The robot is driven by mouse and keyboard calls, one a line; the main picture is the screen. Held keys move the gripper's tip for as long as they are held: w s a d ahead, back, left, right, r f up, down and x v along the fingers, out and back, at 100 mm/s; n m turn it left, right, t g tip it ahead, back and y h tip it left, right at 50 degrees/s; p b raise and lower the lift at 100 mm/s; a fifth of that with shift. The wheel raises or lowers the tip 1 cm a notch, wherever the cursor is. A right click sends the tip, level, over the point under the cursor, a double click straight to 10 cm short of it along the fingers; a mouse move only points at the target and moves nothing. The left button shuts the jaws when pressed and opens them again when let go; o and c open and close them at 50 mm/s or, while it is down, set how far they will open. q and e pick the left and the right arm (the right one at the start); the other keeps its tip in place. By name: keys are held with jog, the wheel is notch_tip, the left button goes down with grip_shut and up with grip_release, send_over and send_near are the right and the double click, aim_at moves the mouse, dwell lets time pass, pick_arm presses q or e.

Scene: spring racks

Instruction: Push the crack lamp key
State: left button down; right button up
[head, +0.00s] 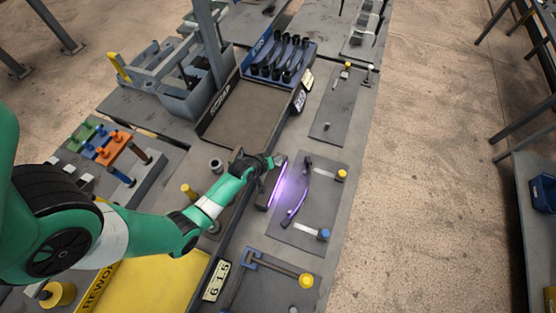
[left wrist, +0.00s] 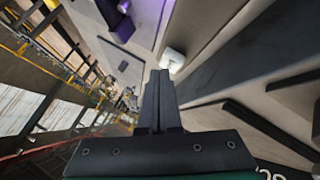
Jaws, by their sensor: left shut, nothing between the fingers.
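The crack lamp (head: 276,187) is a dark bar with a bright violet strip, beside a curved black spring on a grey mat. Its violet glow falls on the spring. My left gripper (head: 276,160) is at the lamp's far end, its fingers shut and empty. In the left wrist view the closed fingertips (left wrist: 160,73) point at a small pale block (left wrist: 173,60), which looks like the lamp key. The tips appear very close to it; I cannot tell whether they touch. In the head view the key is not clear beside the gripper. My right gripper is not in view.
The curved spring (head: 304,190) lies between a yellow-topped post (head: 342,174) and a blue-topped post (head: 323,234). A dark scrap tray (head: 246,116) and a blue bin of springs (head: 279,56) stand behind. A yellow rework surface (head: 155,283) is at the front left.

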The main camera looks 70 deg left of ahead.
pick_arm(q)
jog(key=shift+r, duration=0.2)
notch_tip(320, 180, up, 6)
jog(key=p, duration=0.6)
jog(key=shift+f, duration=0.1)
dwell(0.3)
